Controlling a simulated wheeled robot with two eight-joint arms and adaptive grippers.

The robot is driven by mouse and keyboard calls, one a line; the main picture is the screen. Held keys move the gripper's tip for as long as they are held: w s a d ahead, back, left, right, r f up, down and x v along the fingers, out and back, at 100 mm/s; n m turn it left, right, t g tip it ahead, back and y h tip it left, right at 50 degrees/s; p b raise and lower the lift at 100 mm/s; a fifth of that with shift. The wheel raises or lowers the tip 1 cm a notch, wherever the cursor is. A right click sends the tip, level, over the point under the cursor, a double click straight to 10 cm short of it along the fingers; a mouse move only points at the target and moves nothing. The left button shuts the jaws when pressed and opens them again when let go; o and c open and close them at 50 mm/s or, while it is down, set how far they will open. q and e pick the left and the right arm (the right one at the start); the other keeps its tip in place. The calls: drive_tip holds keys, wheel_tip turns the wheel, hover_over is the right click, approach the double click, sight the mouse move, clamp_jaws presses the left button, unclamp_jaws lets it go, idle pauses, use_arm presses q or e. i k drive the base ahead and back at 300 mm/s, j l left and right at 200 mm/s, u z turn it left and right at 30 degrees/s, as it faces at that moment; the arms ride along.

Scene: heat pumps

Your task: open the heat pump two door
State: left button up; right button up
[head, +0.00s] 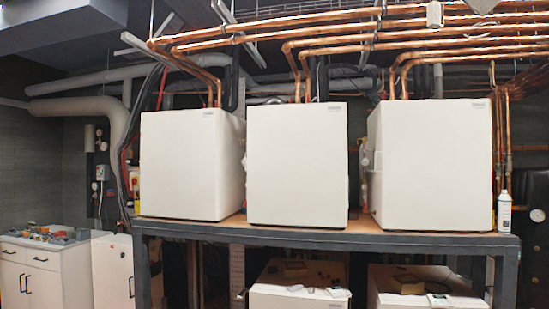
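Three white box-shaped heat pumps stand side by side on a raised bench: a left one (182,165), a middle one (296,165) and a right one (431,165). Each shows a flat, plain front panel with a small label at its upper right. All three fronts look closed. I cannot read a number on any of them, so I cannot tell which is heat pump two. No handle is clear on the fronts. Small fittings show in the gap between the middle and right units. Neither of my grippers is in view.
The bench (330,237) has a dark frame and brown top. Two white units, one at the middle (296,300) and one at right, stand below it. A white cabinet (45,275) with clutter is at left. A spray can (504,212) stands at right. Copper pipes (340,32) run overhead.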

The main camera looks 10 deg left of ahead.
sight(297, 170)
drive_tip(key=i+j, duration=0.15)
drive_tip(key=i, duration=0.75)
